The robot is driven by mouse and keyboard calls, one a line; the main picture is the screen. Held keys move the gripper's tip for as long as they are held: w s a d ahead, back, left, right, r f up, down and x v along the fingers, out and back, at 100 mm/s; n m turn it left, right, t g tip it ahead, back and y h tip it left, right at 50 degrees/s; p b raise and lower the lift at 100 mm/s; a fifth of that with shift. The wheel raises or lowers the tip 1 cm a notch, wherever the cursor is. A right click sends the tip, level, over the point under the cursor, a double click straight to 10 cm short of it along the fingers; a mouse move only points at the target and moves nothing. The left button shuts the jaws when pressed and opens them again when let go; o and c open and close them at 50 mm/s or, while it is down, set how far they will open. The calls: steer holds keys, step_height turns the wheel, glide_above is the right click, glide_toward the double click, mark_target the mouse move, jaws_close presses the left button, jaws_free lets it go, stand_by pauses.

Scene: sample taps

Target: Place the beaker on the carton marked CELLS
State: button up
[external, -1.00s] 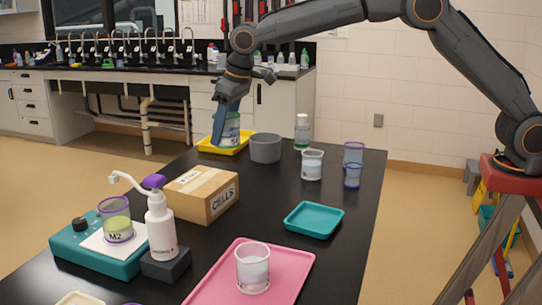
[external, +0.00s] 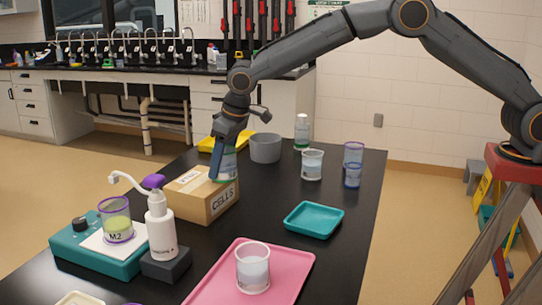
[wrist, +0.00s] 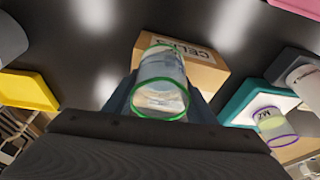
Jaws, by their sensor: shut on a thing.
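My gripper (external: 222,160) is shut on a clear beaker with green rims (external: 229,165). In the wrist view the beaker (wrist: 161,84) sits between my fingers, with clear contents. The brown carton marked CELLS (external: 205,203) stands on the black table. In the external view the beaker overlaps the carton's far right top edge. In the wrist view the carton (wrist: 205,67) shows behind the beaker. I cannot tell whether the beaker touches the carton.
A yellow tray (external: 206,144) and a grey pot (external: 265,148) stand behind the carton. A white pump bottle (external: 161,226) and a teal device with a beaker marked M2 (external: 116,220) stand in front. A teal tray (external: 314,220) lies right, a pink tray (external: 222,278) nearer.

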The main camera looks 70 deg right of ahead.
steer(key=shift+f, duration=0.15)
steer(key=o, duration=1.1)
steer(key=b+v, duration=0.4)
steer(key=v, duration=0.8)
steer(key=s+d+f, duration=0.5)
steer(key=s, duration=0.9)
steer(key=s+d+f+g, duration=0.1)
steer(key=s+d+f, duration=0.4)
steer(key=s, duration=0.9)
steer(key=s+d+f+g, duration=0.1)
steer(key=s+d+f, duration=0.4)
steer(key=s, duration=0.9)
steer(key=shift+s+d, duration=0.1)
steer(key=shift+d, duration=0.4)
